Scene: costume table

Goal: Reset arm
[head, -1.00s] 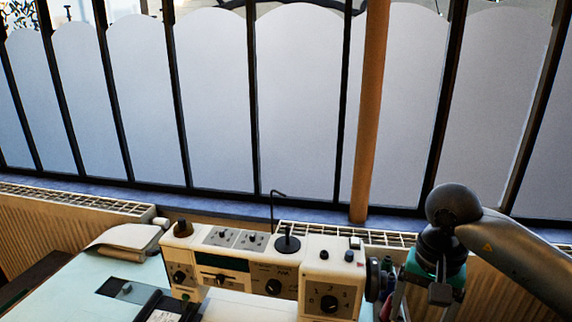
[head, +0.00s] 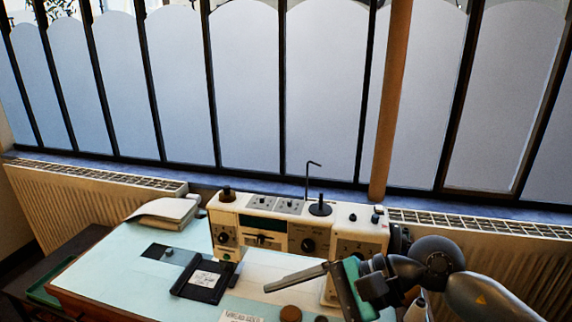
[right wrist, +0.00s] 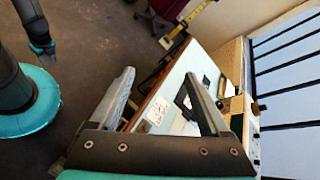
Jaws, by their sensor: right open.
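My right gripper (head: 266,287) reaches in from the right in the head view, over the right part of the pale green table (head: 95,268). It points left, in front of the cream control console (head: 372,243). In the right wrist view its two grey fingers stand wide apart, with nothing between them, so the right gripper (right wrist: 162,78) is open and empty. My left gripper is not seen in the head view. Dark and teal parts of my own body show at the left of the right wrist view.
A black tray with a paper label (head: 183,291) lies left of my right gripper. A pale folded pad (head: 165,212) lies at the table's back left. A brown round object (head: 290,313) is at the front. A radiator (head: 90,197) and paned windows stand behind.

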